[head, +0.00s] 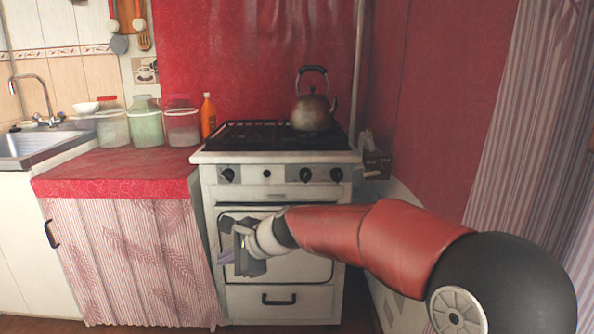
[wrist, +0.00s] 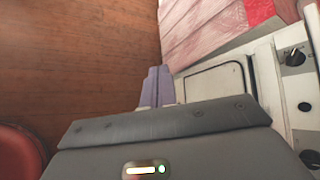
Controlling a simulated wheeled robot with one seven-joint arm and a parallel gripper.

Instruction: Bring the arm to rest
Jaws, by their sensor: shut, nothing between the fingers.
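My gripper (head: 228,257) is at the end of my red and black arm, which reaches in from the right of the head view. It hangs in front of the white stove's oven door (head: 290,262) and hides part of it. In the wrist view the two purple-grey fingers (wrist: 156,86) are together, with nothing between them. They point over the brown wooden floor (wrist: 90,60). Whether the gripper touches the stove cannot be told.
A kettle (head: 312,108) stands on the stove top (head: 230,138). Left of it are a red counter (head: 110,172), several jars (head: 147,125), an orange bottle (head: 208,115) and a sink (head: 38,143). A curtain (head: 140,260) hangs below the counter. A red wall (head: 440,90) rises at right.

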